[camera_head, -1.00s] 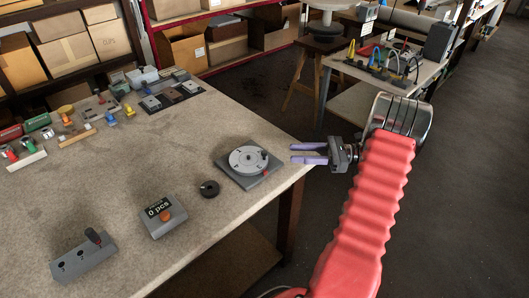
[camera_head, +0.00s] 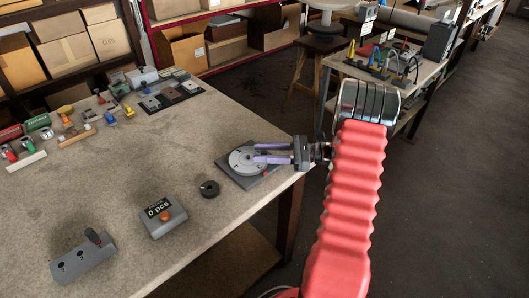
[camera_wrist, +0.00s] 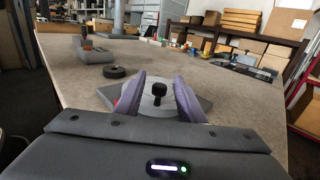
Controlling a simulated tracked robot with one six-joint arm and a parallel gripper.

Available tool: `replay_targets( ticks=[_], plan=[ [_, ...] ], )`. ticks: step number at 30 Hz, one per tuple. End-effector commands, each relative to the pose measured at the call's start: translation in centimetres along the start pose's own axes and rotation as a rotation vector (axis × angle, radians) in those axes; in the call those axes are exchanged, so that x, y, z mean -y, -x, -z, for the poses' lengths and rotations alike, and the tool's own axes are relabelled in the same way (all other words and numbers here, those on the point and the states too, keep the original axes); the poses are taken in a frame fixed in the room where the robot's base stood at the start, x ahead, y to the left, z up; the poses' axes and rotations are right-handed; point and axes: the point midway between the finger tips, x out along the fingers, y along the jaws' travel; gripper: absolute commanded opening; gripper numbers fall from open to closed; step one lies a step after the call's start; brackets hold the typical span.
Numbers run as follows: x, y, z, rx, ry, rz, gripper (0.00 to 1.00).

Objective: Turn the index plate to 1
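The index plate (camera_head: 240,160) is a light grey disc with dark markings on a square dark grey base (camera_head: 226,172), near the table's right edge. Its numbers are too small to read now. My gripper (camera_head: 255,153) is open over the right part of the plate, its two purple fingers pointing left. In the wrist view, a black knob (camera_wrist: 159,90) stands up from the plate between the open fingers, with gaps on both sides. A bit of red shows beside the left finger there, and at the plate's lower right in the head view. The fingers hide part of the disc.
A black ring-shaped piece (camera_head: 209,188) lies left of the plate. A grey counter box (camera_head: 163,216) reading "0 pcs" with an orange button and a grey lever box (camera_head: 83,258) stand at the front left. Small parts and tools line the back. The table's middle is clear.

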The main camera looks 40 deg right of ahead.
Motion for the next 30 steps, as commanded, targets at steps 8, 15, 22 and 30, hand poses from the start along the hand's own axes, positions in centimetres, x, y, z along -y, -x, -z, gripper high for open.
replay_targets(
  ticks=[8,15,22,30],
  plan=[
    [0.0,0.0,0.0,0.0,0.0,0.0,0.28],
    [0.0,0.0,0.0,0.0,0.0,-0.001,0.12],
    [0.0,0.0,0.0,0.0,0.0,-0.001,0.0],
    [-0.07,0.0,-0.02,-0.001,0.0,0.01,0.0]
  ],
)
